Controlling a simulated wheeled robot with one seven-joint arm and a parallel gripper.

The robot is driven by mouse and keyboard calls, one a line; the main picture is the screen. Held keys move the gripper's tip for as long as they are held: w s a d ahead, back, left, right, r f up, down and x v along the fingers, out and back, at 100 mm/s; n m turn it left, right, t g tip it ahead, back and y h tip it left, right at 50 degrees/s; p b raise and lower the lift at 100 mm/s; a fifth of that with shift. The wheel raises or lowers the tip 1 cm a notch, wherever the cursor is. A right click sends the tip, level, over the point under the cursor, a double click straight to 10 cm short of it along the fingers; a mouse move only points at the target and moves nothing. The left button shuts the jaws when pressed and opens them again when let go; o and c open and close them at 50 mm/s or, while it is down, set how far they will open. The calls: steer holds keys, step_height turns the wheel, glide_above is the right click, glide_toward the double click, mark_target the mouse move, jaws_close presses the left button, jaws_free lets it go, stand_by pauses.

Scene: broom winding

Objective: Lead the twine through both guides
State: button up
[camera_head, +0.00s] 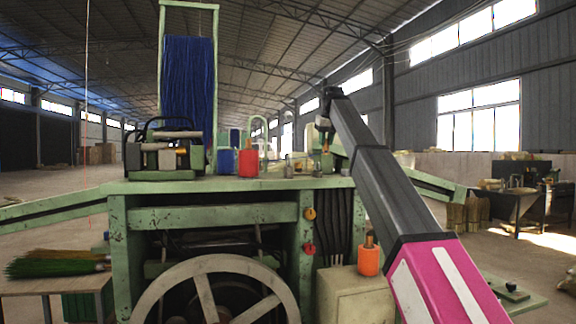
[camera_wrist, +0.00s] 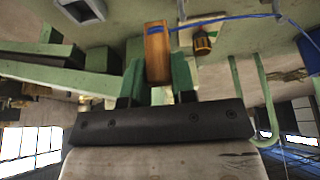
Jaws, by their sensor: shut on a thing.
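My gripper (camera_wrist: 158,78) is shut on a small wooden piece (camera_wrist: 156,50), its green fingers on either side of it. Blue twine (camera_wrist: 215,20) is at the far end of this piece and runs to the right in the wrist view. It reaches a thin upright fitting (camera_wrist: 276,8) at the top edge; whether it passes through is unclear. A pale green hooked rod (camera_wrist: 263,95), possibly a guide, stands right of my gripper. In the head view my gripper (camera_head: 325,138) points down above the bench's right part. A green hooked rod (camera_head: 259,128) stands left of it.
A tall frame with blue strands (camera_head: 188,90) rises behind. A spoked wheel (camera_head: 215,290) is in front below. An orange-brown handled item (camera_wrist: 203,42) lies near the twine.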

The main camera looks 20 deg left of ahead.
steer(key=w+d, duration=0.2)
steer(key=w, duration=0.1)
steer(key=shift+d, duration=0.3)
stand_by(0.5)
